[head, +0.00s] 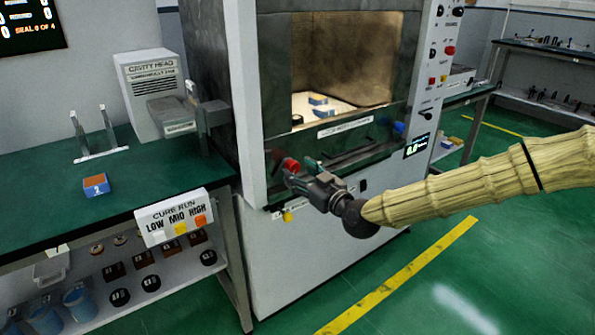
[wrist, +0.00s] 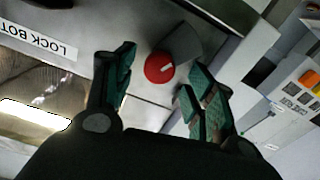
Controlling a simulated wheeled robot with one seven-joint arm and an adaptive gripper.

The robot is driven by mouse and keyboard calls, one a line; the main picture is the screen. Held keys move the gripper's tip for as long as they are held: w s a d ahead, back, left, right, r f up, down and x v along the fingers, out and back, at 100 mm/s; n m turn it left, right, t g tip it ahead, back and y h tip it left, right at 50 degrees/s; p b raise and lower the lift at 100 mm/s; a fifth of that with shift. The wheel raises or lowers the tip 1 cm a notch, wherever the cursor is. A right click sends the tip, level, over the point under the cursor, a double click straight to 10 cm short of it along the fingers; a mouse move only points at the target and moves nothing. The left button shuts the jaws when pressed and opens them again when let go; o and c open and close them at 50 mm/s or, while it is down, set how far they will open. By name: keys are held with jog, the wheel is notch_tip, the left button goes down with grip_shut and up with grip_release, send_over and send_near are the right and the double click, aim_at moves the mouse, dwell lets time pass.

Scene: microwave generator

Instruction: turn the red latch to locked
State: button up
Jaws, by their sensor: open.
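The red latch (head: 290,165) is a round red knob on the lower left of the microwave cabinet's front, below the chamber window. In the wrist view the red latch (wrist: 159,68) has a short white mark on its face and a grey block beside it. My gripper (head: 291,178) is at the latch in the head view. In the wrist view my gripper (wrist: 155,85) is open, with one green-padded finger on each side of the knob. I cannot tell whether either finger touches it. A label reading "LOCK BOT..." (wrist: 38,41) is on the panel, partly cut off.
The cabinet window (head: 345,60) shows blue blocks inside. A blue knob (head: 398,128) is on the right of the front, a yellow one (head: 287,216) below my gripper. A green bench (head: 60,205) with a cure-run button box (head: 175,215) stands left.

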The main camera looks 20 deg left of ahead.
jog(key=shift+x, duration=1.2)
